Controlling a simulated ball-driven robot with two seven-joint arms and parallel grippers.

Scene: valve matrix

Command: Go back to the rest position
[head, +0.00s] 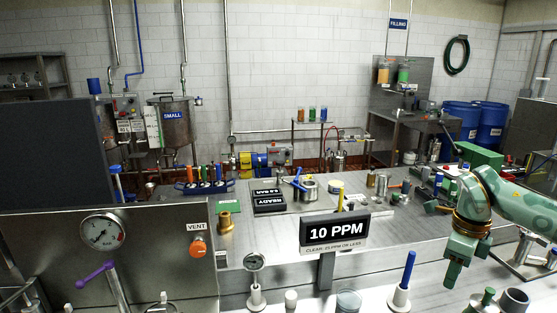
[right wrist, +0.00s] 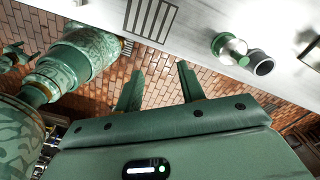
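My right gripper (head: 453,276) hangs at the right of the head view, pointing down, in front of the bench. In the right wrist view its two fingers (right wrist: 160,88) stand apart with nothing between them, and brick floor shows behind. The green patterned right arm comes in from the right edge of the head view.
A panel with a VENT knob (head: 197,246) stands at left. A dark cup (head: 514,299) is near the right gripper.

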